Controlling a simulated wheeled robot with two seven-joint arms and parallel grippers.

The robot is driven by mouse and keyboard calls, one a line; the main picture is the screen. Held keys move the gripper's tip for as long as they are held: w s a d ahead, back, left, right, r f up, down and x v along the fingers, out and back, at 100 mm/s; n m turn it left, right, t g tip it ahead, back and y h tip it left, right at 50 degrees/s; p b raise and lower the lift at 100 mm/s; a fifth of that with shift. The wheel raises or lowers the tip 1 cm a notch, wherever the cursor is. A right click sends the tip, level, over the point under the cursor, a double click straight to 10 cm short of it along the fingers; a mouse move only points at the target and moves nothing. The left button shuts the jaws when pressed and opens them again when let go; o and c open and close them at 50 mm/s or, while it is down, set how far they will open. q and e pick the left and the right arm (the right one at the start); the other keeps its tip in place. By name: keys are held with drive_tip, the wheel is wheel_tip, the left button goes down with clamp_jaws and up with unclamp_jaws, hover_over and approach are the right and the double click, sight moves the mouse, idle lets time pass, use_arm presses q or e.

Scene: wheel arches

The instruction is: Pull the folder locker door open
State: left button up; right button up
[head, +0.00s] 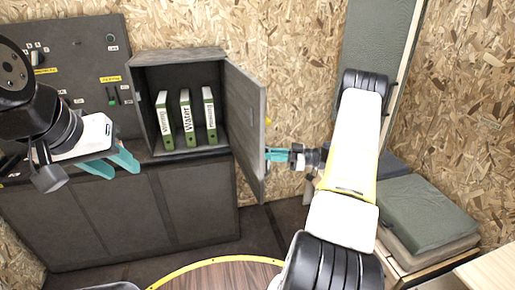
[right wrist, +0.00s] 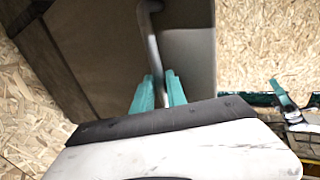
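The grey folder locker (head: 180,55) stands on the cabinet with its door (head: 245,130) swung wide open to the right. Three green-and-white folders (head: 186,118) stand upright inside. My right gripper (head: 272,154) is at the outer face of the door in the head view. In the right wrist view its teal fingers (right wrist: 158,82) are close together on either side of the grey bar handle (right wrist: 151,35), apparently shut on it. My left gripper (head: 118,166) is open and empty in front of the cabinet, left of the locker's front.
A dark panel with switches (head: 75,65) is left of the locker. The low grey cabinet (head: 130,210) runs below. A round wooden table (head: 225,275) with a yellow rim is at the bottom. Stacked cushions (head: 425,215) lie at the right.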

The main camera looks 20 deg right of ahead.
drive_tip(key=o, duration=0.3)
drive_tip(key=shift+w+a, duration=0.15)
drive_tip(key=v, duration=0.8)
drive_tip(key=shift+a, duration=0.1)
